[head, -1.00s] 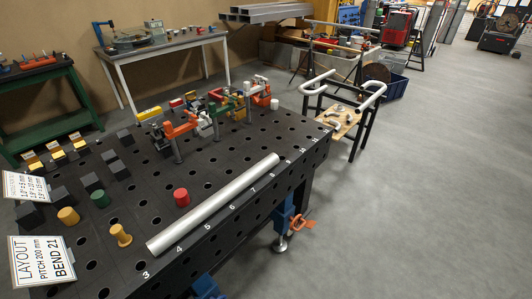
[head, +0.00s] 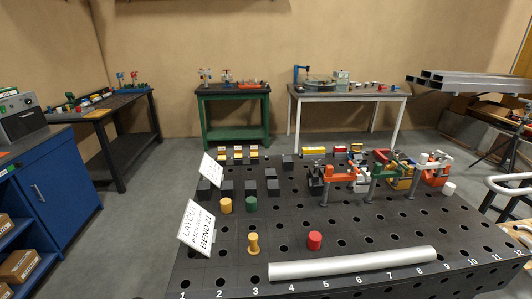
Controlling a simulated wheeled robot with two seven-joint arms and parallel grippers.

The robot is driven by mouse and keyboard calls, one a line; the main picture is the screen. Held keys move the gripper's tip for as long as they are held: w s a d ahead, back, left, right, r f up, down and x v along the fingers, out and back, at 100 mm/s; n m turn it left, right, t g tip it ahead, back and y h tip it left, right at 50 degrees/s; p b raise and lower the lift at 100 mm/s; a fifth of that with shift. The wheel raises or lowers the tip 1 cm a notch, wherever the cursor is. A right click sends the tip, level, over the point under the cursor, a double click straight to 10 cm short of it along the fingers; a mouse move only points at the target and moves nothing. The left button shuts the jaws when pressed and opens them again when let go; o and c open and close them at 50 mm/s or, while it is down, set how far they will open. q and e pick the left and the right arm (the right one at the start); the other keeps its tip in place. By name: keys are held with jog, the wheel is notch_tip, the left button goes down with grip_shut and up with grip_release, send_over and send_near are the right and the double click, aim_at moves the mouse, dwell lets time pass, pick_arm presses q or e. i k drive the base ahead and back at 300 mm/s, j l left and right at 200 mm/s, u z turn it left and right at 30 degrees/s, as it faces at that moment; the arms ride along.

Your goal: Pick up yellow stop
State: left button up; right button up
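Two yellow stops stand on the black perforated table (head: 340,222) in the head view. One is a flanged yellow stop (head: 253,243), narrow in the middle with a wider base, near the table's front left. The other is a plain yellow cylinder (head: 226,205) farther back, beside a green cylinder (head: 251,203). A red cylinder (head: 315,240) stands to the right of the flanged stop. Neither of my grippers shows in this view.
A long silver tube (head: 352,263) lies along the front edge. A "BEND 21" layout card (head: 197,229) stands at left, with several dark blocks (head: 228,187) behind. Orange and green clamps (head: 370,172) fill the back right. A blue cabinet (head: 50,190) stands at far left.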

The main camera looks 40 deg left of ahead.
aim_at(226, 207)
jog(key=u, duration=1.7)
